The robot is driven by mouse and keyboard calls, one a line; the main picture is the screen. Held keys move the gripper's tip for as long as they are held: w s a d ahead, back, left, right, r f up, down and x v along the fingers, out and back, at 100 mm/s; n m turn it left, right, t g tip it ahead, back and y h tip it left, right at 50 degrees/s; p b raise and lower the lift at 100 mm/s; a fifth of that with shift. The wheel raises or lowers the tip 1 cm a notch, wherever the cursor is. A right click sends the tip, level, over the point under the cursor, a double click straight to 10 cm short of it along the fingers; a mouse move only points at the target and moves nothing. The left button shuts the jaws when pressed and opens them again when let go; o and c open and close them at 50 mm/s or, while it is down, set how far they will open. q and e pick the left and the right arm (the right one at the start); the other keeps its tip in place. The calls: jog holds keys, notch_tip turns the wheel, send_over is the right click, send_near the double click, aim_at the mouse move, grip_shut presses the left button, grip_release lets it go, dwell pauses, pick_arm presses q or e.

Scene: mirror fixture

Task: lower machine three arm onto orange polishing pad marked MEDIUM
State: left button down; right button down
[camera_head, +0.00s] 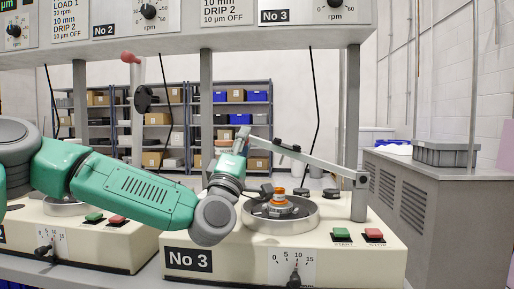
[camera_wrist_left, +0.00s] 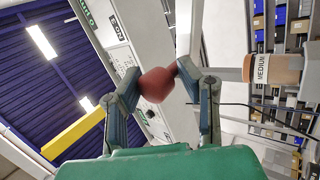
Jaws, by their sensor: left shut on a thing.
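Machine three (camera_head: 230,270), labelled No 3, is at the centre right. Its grey arm (camera_head: 318,162) slopes up leftward from the post (camera_head: 358,200) and shows above the plate (camera_head: 300,217), with a visible gap. An orange piece (camera_head: 280,195) stands on the plate; in the wrist view an orange cylinder (camera_wrist_left: 286,69) carries a MEDIUM label. My left gripper (camera_head: 243,137) is at the arm's raised end. The wrist view shows its fingers (camera_wrist_left: 158,84) shut on a red ball knob (camera_wrist_left: 157,86). The knob is hidden in the head view. My right gripper is out of view.
Green and red buttons (camera_head: 358,236) and a dial (camera_head: 294,274) are on machine three's front. Another machine (camera_head: 90,246) stands at left with a raised red knob (camera_head: 130,57). A control panel (camera_head: 230,30) hangs above. A grey cabinet (camera_head: 445,210) is at right.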

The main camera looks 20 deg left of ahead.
pick_arm(q)
jog(key=shift+s+a+f+n+g+y+b, duration=0.1)
jog(key=shift+a+f+n+y+b, duration=0.15)
jog(key=shift+f+n+y+b, duration=0.5)
jog(key=shift+s+a+f+n+g+y+b, duration=0.1)
jog(key=shift+a+f+n+y+b, duration=0.1)
jog(key=shift+f+n+y+b, duration=0.6)
jog(key=shift+a+f+n+g+y+b, duration=0.1)
jog(key=shift+a+f+n+y+b, duration=0.15)
jog(key=shift+f+n+y+b, duration=0.45)
jog(key=shift+f+h, duration=0.25)
jog(key=c, duration=1.3)
grip_release()
jog(key=shift+o, duration=0.6)
jog(key=shift+f, duration=0.1)
jog(key=shift+s+f, duration=0.1)
jog(key=v, duration=1.1)
jog(key=shift+s+f, duration=0.3)
